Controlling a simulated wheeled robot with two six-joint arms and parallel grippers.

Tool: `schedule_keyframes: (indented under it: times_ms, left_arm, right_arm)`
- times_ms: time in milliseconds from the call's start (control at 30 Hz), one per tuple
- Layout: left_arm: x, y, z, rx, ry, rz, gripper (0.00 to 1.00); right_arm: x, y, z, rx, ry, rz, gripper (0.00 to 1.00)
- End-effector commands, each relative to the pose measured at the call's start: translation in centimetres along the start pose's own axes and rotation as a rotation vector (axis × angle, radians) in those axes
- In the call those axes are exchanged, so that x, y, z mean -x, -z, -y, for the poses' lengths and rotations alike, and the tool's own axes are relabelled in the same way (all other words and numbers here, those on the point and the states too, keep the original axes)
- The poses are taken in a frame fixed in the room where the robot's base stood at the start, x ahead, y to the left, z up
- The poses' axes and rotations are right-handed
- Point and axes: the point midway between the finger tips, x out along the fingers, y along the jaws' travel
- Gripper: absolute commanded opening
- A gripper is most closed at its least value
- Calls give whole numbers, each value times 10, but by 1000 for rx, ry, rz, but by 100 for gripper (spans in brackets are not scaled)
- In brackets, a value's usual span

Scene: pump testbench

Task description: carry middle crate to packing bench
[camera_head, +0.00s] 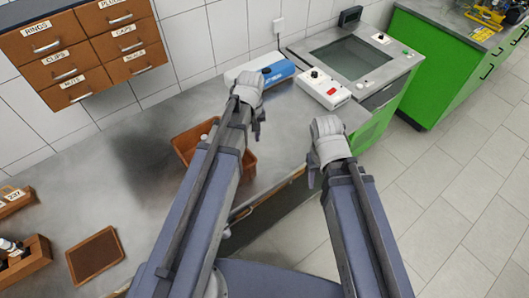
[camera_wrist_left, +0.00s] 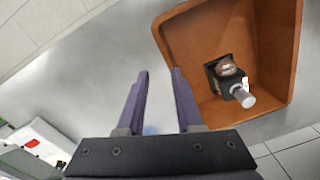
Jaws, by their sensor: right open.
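A brown open crate (camera_head: 187,143) stands on the grey metal bench, partly hidden behind my left arm. The left wrist view shows the crate (camera_wrist_left: 192,60) at the right, with a dark part that has a silver cylinder (camera_wrist_left: 238,92) inside. My left gripper (camera_head: 258,124) is above the bench near the crate. In the left wrist view its two fingers (camera_wrist_left: 158,73) are apart, with only bench surface between them, beside the crate and not around its wall. My right gripper (camera_head: 312,176) is open beyond the bench's front edge. I cannot tell which bench is the packing bench.
Brown drawers (camera_head: 85,50) hang on the wall. A flat brown tray (camera_head: 95,256) lies front left. Green benches (camera_head: 430,70) stand right; floor between is clear.

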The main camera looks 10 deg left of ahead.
Motion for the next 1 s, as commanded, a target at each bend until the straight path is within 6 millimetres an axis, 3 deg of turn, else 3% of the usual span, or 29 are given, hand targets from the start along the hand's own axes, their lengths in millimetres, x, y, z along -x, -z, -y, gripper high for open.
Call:
schedule_keyframes:
  times_ms: [33,100,200,333,500,767,1000]
  left_arm:
    - [0,-36,-11,-132,11,-1,35]
    - [1,-70,-24,-309,29,-1,35]
    - [2,-110,-35,-533,50,-2,35]
    - [2,-145,-42,-737,72,-2,35]
    - [3,-161,-45,-844,83,0,35]
    - [2,-160,-45,-847,83,0,35]
    - [-26,-160,-46,-844,83,0,35]
  right_arm:
    - [0,0,0,0,0,0,50]
    - [0,0,0,0,0,0,50]
    - [0,0,0,0,0,0,50]
    - [0,0,0,0,0,0,50]
    - [0,0,0,0,0,0,50]
    - [0,0,0,0,0,0,50]
    - [-28,2,3,-1,0,0,50]
